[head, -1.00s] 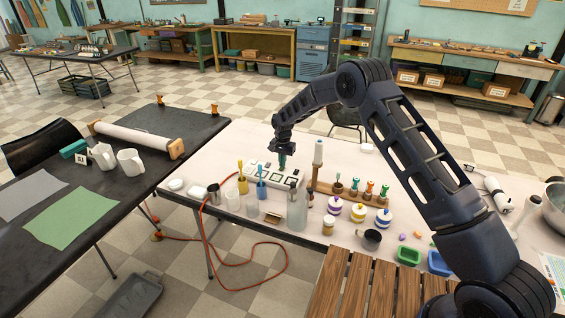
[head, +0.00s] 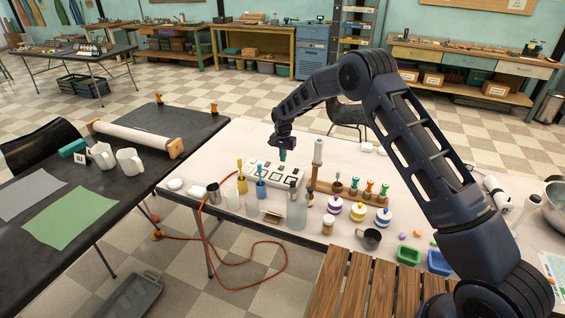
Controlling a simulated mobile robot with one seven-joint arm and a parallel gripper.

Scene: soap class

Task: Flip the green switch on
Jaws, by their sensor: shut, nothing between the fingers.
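A white switch panel (head: 290,181) lies on the pale table behind the bottles and cups. It carries several dark-framed square switches. They are too small for me to tell which is the green one or how any of them is set. My gripper (head: 282,157) points down over the back of the panel, with teal fingertips. Its fingers are shut with nothing between them. The tips appear slightly above the panel; the exact gap is hard to judge. The clear bottle and the cups hide part of the panel's front edge.
A clear bottle (head: 297,209), a yellow cup (head: 242,184) and a blue cup (head: 261,189) stand in front of the panel. An orange cord (head: 203,215) hangs over the table's front edge.

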